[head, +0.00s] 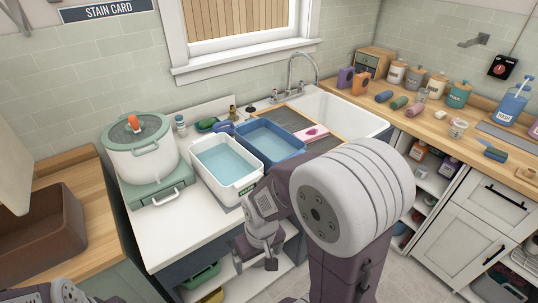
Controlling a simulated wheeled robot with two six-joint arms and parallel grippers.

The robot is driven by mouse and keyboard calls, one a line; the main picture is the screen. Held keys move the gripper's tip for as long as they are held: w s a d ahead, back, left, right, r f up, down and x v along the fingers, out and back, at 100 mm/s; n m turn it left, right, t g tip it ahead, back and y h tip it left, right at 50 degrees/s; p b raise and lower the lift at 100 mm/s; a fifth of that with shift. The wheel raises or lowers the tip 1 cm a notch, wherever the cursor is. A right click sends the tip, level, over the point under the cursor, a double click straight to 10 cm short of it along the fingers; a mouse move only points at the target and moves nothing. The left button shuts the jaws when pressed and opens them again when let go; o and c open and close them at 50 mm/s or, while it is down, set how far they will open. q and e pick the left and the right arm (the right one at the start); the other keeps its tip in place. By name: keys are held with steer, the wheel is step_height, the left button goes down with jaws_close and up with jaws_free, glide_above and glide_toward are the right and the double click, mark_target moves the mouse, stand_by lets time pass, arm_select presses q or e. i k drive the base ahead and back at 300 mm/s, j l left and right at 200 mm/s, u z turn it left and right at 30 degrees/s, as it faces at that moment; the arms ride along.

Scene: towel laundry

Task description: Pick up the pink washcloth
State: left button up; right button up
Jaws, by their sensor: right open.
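A small flat pink item, which looks like the pink washcloth (312,134), lies on the dark ribbed drainboard (291,119) between the blue tub and the white sink. A small darker mark shows on it, too small to make out. My right gripper (255,264) is open and empty, pointing down in front of the counter's front edge, below and to the left of the pink item and well apart from it. My left gripper is out of view; only part of my left arm shows at the lower left.
A white tub (228,191) and a blue tub (297,151), both holding water, stand left of the sink (352,112). A white pot (143,160) stands at the left. Jars and rolled cloths line the right wooden counter (450,125). The white counter's front left (170,236) is clear.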

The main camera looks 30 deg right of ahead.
mark_target(314, 133)
steer(key=z, duration=1.5)
steer(key=u, duration=1.45)
steer(key=l+z, duration=0.8)
steer(key=l, duration=0.2)
